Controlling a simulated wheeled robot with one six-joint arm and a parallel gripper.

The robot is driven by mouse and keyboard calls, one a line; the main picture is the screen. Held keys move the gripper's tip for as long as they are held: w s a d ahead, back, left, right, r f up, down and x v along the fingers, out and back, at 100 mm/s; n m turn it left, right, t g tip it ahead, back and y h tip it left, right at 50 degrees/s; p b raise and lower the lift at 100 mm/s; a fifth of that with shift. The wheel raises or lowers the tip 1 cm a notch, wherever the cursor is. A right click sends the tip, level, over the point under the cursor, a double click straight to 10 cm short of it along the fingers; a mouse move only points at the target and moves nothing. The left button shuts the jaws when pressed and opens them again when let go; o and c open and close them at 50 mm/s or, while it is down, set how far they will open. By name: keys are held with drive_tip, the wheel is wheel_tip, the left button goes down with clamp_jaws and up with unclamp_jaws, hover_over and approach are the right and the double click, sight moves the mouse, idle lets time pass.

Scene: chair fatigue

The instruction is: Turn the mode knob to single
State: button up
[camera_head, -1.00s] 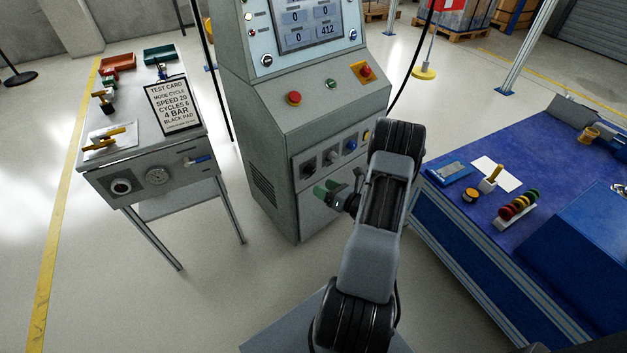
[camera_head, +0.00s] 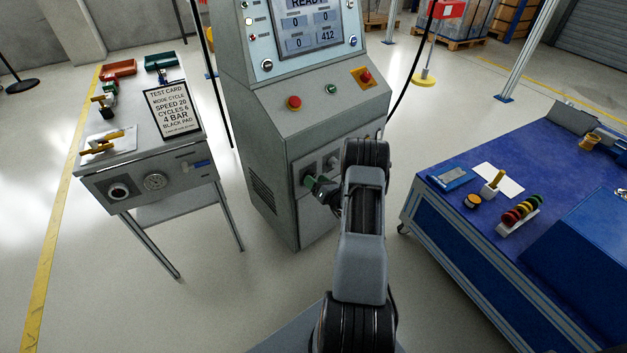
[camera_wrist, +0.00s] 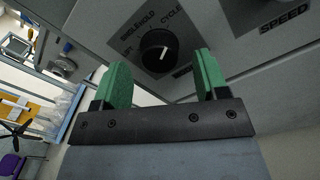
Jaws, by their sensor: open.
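The black round mode knob (camera_wrist: 157,50) shows in the wrist view on a grey panel, with a white pointer line on its face. I cannot tell surely which label the pointer marks. My gripper (camera_wrist: 164,80) has two green fingers spread apart, one on each side below the knob, with nothing between them. The fingers appear apart from the knob. In the head view my gripper (camera_head: 312,183) is at the lower front panel of the grey machine (camera_head: 262,130), and my arm hides part of the panel.
A SPEED label and part of another dark knob (camera_wrist: 262,3) are right of the mode knob. A red button (camera_head: 294,103) sits on the sloped console. A side table (camera_head: 95,165) with a test card (camera_head: 172,108) stands left, a blue workbench (camera_head: 440,215) right.

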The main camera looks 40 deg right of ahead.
drive_tip(key=shift+w+a, duration=0.1)
drive_tip(key=shift+w, duration=0.7)
drive_tip(key=shift+c, duration=0.4)
drive_tip(key=c, duration=0.8)
drive_tip(key=shift+c, duration=0.2)
